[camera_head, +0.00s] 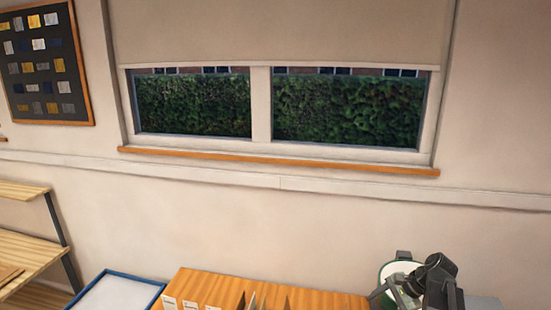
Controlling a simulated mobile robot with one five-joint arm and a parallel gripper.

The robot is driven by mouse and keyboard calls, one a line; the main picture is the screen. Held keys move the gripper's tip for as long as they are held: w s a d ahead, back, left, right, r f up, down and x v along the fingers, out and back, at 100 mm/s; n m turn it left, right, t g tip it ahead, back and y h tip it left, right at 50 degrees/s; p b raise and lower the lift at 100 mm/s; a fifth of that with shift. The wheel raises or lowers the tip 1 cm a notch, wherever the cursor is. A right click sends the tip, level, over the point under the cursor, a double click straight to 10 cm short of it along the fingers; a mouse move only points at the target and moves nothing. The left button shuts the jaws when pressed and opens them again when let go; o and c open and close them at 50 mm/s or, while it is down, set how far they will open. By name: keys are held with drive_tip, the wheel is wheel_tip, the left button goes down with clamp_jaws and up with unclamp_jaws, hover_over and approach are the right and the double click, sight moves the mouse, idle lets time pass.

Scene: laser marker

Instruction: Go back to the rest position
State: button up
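My gripper (392,292) shows at the bottom right as the end of a dark grey jointed arm. It is small and partly cut off by the bottom edge, and I cannot tell whether its fingers are open or shut. I see nothing clearly held in it. Behind it is a round white thing with a dark green rim (388,268), partly hidden by the arm. I cannot tell whether the two touch.
A wooden rack (330,300) with upright dividers stands at the bottom middle, left of my gripper. A blue-rimmed tray (122,274) is farther left. Wooden shelves (25,250) stand at the far left. Behind are a wall, a window (260,105) and a sample board (45,65).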

drive_tip(key=s+a+f+n+g+h+b, duration=0.1)
drive_tip(key=a+f+n+h, duration=0.2)
drive_tip(key=a+n, duration=0.5)
drive_tip(key=s+a+f+n+g+h, duration=0.1)
drive_tip(key=s+a+f+n+h, duration=0.15)
drive_tip(key=a+n, duration=0.5)
drive_tip(key=shift+m+g+h, duration=0.25)
drive_tip(key=shift+m+g, duration=0.15)
drive_tip(key=shift+m, duration=0.25)
drive_tip(key=f+b, duration=0.7)
drive_tip(key=b, duration=0.1)
drive_tip(key=s+a+f+b, duration=0.1)
drive_tip(key=f+b, duration=1.5)
drive_tip(key=shift+s+a+f, duration=0.15)
drive_tip(key=shift+s+a, duration=0.05)
drive_tip(key=shift+a, duration=0.2)
